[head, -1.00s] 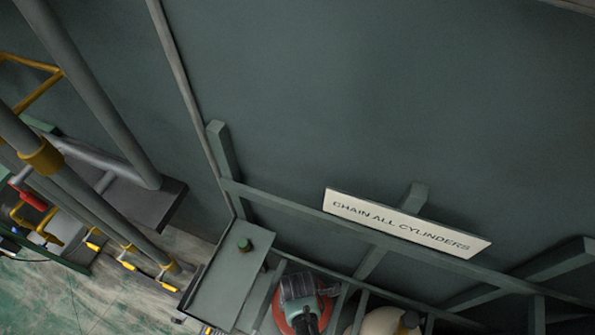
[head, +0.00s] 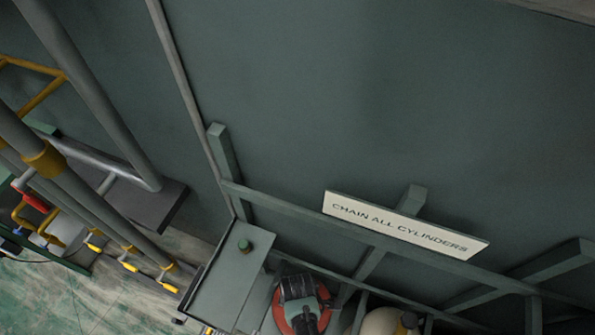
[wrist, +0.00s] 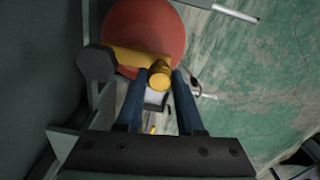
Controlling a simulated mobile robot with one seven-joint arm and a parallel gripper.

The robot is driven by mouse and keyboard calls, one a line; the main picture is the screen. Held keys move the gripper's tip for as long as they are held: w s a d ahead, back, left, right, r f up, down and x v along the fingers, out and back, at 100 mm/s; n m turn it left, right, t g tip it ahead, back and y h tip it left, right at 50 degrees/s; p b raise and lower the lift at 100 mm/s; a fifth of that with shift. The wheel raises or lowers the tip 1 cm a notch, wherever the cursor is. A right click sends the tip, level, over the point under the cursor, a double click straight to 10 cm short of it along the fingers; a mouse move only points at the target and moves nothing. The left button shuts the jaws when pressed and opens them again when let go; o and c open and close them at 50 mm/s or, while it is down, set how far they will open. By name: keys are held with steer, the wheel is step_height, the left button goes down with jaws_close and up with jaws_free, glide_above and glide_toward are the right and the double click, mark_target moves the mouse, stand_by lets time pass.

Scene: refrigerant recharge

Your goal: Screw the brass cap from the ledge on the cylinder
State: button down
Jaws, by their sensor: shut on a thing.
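The cylinder (wrist: 151,22) has a rounded red top and fills the upper middle of the wrist view. Its yellow brass valve (wrist: 125,57) sticks out over that top, with a dark hexagonal knob at its left end. The round brass cap (wrist: 160,76) sits at the valve's outlet, between the fingertips of my gripper (wrist: 158,80). My gripper is shut on it; whether its thread is engaged cannot be told. In the head view the red cylinder (head: 280,316) is partly hidden under my wrist.
Green rack rails (head: 300,218) with a "CHAIN ALL CYLINDERS" sign (head: 405,226) run behind the cylinder. A cream cylinder (head: 380,322) stands to its right. Grey pipes with yellow valves (head: 130,266) are at the left. Open green floor (wrist: 255,80) lies right in the wrist view.

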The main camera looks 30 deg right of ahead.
steer(key=shift+s+m, duration=0.1)
steer(key=shift+m, duration=0.5)
steer(key=c, duration=1)
jaws_free()
steer(key=shift+f+m, duration=0.1)
steer(key=shift+m, duration=0.4)
steer(key=o, duration=0.6)
steer(key=shift+c, duration=0.2)
step_height(320, 180, up, 13)
steer(key=p, duration=0.3)
